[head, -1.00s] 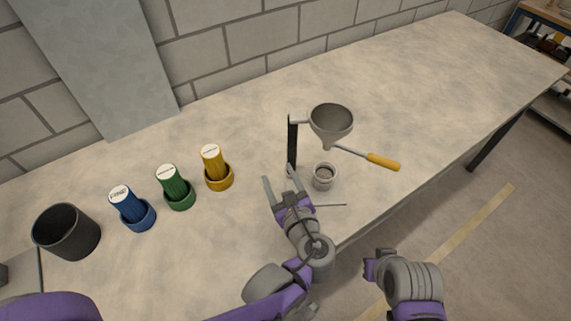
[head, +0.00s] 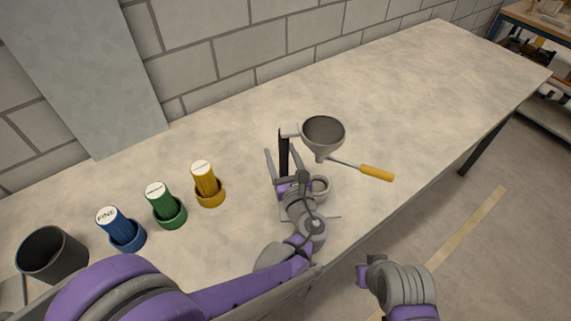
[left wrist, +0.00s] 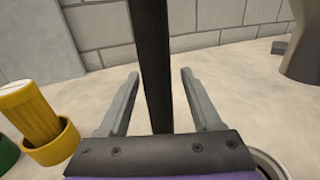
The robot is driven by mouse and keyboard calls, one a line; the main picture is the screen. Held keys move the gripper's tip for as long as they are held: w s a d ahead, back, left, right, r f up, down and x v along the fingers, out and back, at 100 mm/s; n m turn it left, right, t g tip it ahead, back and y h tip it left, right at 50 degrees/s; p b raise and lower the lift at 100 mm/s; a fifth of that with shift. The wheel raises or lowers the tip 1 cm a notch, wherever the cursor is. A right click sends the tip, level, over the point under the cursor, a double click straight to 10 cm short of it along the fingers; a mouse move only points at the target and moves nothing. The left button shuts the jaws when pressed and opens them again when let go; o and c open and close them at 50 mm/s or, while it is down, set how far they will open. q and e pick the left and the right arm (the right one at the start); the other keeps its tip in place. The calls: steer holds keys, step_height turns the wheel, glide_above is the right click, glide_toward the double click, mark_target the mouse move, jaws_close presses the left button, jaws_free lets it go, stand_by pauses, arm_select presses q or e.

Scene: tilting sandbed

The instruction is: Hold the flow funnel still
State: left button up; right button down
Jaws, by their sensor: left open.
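The grey flow funnel (head: 322,135) hangs from an arm on a thin dark upright post (head: 284,148), to the right of it. In the left wrist view the post (left wrist: 152,60) runs between the two fingers, with gaps on both sides. My left gripper (head: 285,163) is open around the post, below the funnel's level; the fingers do not appear to touch it. A small round cup (head: 320,185) stands below the funnel, partly hidden by my left gripper. My right arm shows at the bottom right, but its fingers are not visible.
A yellow-handled tool (head: 376,173) projects right of the funnel. The right of the table is clear.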

arm_select(q)
steer(key=shift+w+a, duration=0.15)
steer(key=shift+w, duration=0.1)
jaws_close()
stand_by(1.4)
